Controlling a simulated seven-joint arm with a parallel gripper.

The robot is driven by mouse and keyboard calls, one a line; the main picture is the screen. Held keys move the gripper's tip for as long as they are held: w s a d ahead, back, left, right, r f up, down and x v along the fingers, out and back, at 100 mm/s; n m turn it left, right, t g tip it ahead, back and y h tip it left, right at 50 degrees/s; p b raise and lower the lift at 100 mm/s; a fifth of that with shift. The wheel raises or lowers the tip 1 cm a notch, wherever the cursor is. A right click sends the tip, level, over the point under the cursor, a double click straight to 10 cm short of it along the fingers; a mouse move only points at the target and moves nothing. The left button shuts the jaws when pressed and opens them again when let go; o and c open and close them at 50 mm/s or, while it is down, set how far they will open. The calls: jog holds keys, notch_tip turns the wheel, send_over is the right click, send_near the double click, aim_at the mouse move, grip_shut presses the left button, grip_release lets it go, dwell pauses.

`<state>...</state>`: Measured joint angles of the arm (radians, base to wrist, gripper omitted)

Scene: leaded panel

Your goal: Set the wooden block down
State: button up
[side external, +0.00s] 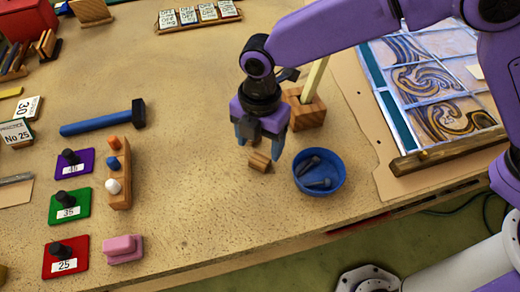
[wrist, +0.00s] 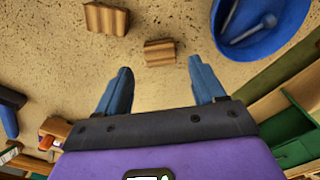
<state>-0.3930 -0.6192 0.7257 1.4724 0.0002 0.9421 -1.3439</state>
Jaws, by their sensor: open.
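A small wooden block (side external: 259,162) lies on the speckled tabletop just below my gripper (side external: 258,149) in the side view. In the wrist view, a grooved wooden block (wrist: 160,53) sits just beyond the fingertips of my gripper (wrist: 160,70), centred between them. The fingers are spread apart with nothing held between them. A second grooved wooden block (wrist: 106,18) lies farther up and left in the wrist view. The side view does not clearly show the height of the fingertips above the table.
A blue bowl (side external: 335,185) with dark bolts stands close on the right. A wooden holder (side external: 304,108) with a pale stick is behind my gripper. A peg rack (side external: 118,185) and blue hammer (side external: 90,124) lie left. The leaded panel (side external: 430,85) is at right. Table between rack and gripper is clear.

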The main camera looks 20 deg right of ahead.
aim_at(260, 159)
notch_tip(260, 159, up, 8)
jog(key=shift+f, duration=0.2)
jog(key=shift+d, duration=0.15)
jog(key=s+d+m, duration=0.4)
jog(key=s+d, duration=0.2)
jog(key=d, duration=0.6)
jog(key=s+d+m, duration=0.5)
jog(key=s+d, duration=0.2)
jog(key=d, duration=0.6)
jog(key=s+d+m, duration=0.5)
jog(key=s+d, duration=0.1)
jog(key=d, duration=0.6)
jog(key=shift+s+d+r, duration=0.2)
jog(key=shift+s+r, duration=0.15)
jog(key=shift+r, duration=0.1)
